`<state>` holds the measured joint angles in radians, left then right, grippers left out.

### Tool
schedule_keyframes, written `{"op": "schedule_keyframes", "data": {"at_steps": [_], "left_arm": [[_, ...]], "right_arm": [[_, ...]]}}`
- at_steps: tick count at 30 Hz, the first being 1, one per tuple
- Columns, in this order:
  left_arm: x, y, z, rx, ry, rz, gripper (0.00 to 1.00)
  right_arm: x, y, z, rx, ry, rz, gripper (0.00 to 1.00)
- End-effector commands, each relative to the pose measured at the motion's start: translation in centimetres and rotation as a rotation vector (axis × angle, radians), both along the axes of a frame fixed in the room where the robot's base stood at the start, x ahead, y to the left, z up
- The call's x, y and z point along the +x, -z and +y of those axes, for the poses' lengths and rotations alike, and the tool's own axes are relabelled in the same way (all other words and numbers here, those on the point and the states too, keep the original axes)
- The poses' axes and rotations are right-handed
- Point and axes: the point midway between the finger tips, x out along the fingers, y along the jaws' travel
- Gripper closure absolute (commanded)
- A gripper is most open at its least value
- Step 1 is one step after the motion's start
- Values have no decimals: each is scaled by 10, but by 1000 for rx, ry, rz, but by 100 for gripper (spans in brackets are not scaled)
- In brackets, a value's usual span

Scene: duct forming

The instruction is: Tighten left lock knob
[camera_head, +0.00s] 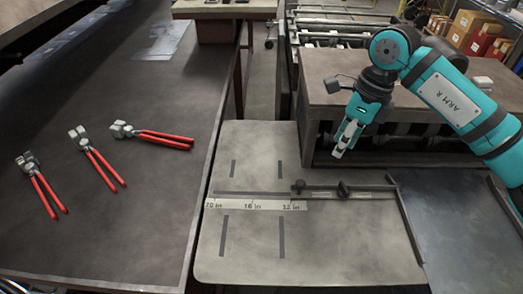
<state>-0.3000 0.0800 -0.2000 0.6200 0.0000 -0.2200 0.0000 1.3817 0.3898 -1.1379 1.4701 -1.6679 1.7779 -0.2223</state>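A dark bar (378,190) lies across the right part of the grey worktable, beside the printed inch scale (255,204). A small dark left knob (299,185) stands at the bar's left end, near the 12 in mark. A second dark knob (343,189) stands farther right on the bar. I cannot tell how tight either knob is. My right gripper (339,150) hangs from the teal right arm, above and behind the bar, clear of both knobs. Its fingers point down and look empty, but their opening is unclear. My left gripper is not in view.
Several red-handled pliers (103,165) lie on the dark table (120,230) at left. A brown machine housing (320,95) stands behind the worktable (215,255). A dark metal sheet (455,230) lies at right. The worktable's front is clear.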

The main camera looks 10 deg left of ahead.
Motion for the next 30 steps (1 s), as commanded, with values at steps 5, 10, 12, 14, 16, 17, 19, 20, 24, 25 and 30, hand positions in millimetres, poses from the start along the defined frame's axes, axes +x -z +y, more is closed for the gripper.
{"op": "schedule_keyframes", "data": {"at_steps": [5, 10, 12, 14, 16, 17, 19, 20, 24, 25, 30], "left_arm": [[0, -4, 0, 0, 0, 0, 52], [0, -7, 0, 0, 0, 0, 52], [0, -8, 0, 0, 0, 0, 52], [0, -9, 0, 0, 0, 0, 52], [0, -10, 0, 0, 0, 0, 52], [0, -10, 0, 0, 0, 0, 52], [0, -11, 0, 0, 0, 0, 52], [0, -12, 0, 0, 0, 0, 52], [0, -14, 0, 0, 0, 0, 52], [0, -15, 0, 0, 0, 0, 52], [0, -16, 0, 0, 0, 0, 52]], "right_arm": [[-17, 6, 32, 142, -62, 28, 66], [-35, 7, 61, 282, -111, 54, 66], [-43, 6, 73, 343, -129, 64, 66], [-50, 4, 83, 397, -142, 75, 66], [-58, 1, 94, 459, -155, 86, 66], [-61, -1, 99, 486, -160, 91, 66], [-69, -4, 109, 547, -171, 103, 66], [-73, -6, 113, 574, -175, 108, 66], [-88, -19, 132, 704, -186, 133, 66], [-91, -21, 135, 727, -187, 137, 66], [-102, -33, 148, 831, -185, 157, 66]]}}
